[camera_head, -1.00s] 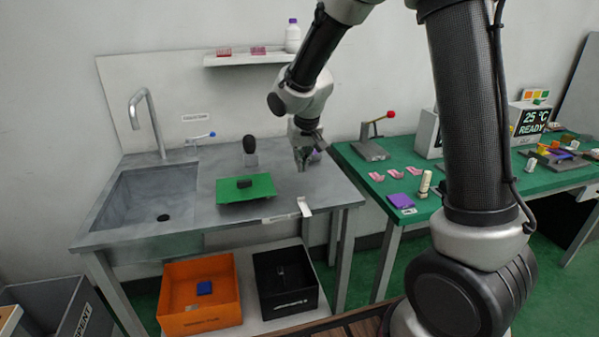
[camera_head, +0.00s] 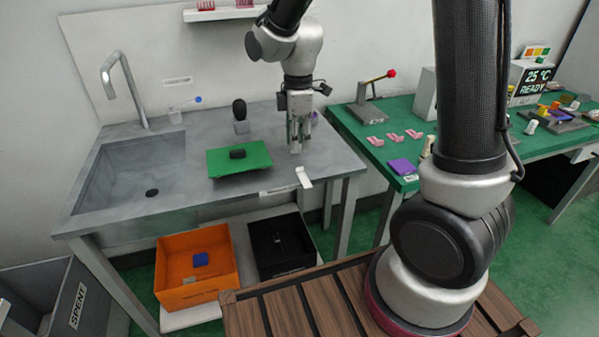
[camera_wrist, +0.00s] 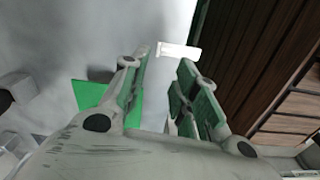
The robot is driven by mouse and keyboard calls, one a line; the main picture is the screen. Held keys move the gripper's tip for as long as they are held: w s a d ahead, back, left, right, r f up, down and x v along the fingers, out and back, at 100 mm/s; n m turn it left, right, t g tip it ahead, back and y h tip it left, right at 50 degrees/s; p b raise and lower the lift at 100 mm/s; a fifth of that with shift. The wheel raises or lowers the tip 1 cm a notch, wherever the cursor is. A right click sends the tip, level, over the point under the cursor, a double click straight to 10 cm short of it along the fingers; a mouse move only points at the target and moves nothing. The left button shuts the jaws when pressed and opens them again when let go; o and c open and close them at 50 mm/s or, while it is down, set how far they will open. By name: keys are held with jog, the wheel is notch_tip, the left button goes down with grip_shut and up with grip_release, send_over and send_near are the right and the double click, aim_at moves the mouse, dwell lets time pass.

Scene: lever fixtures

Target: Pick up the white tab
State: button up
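The white tab (camera_head: 304,177) is a small pale strip at the front edge of the grey sink bench (camera_head: 330,157), right of the green board. It also shows in the wrist view as a white strip (camera_wrist: 180,51) beyond the fingertips, close to the bench edge. My gripper (camera_head: 296,149) points down over the bench, behind the tab and apart from it. In the wrist view its two fingers (camera_wrist: 160,82) stand apart with nothing between them. The tab's height off the bench is hard to tell.
Orange (camera_head: 197,292) and black (camera_head: 283,262) bins sit below the bench. A green table (camera_head: 362,143) is to the right.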

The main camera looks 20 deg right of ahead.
aim_at(304, 177)
jog(key=shift+n, duration=0.8)
jog(key=f, duration=0.7)
jog(key=shift+w+d+f, duration=0.2)
jog(key=shift+d+f, duration=0.05)
jog(key=shift+f, duration=0.15)
grip_shut()
